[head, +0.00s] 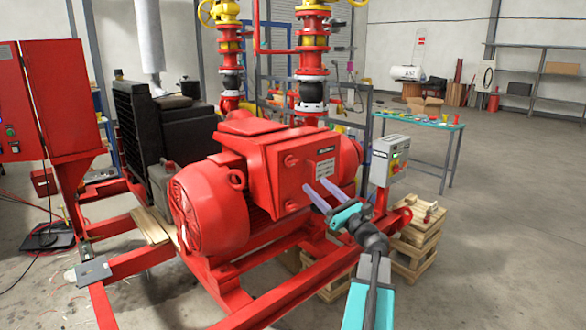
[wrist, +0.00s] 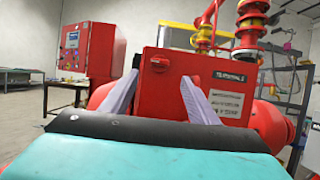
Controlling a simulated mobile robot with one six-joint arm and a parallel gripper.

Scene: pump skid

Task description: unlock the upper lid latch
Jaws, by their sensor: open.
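A red terminal box (head: 308,183) sits on the side of the red motor (head: 205,207). Its lid carries a red upper latch knob (head: 291,160) near the top left and a lower latch knob (head: 291,205) beneath it. The upper latch (wrist: 159,63) also shows in the wrist view, just above and between my fingertips. My gripper (head: 316,184) is open and empty in front of the lid; in the wrist view its pale fingers (wrist: 160,78) spread either side of the latch's line. I cannot tell the exact gap to the lid. The lower latch is not visible in the wrist view.
A grey switch box (head: 388,160) stands right of the motor, close to my arm. The red skid frame (head: 275,300) runs below. A red control cabinet (head: 18,105) is at the left, and wooden crates (head: 420,228) stand at the right. Open floor lies further right.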

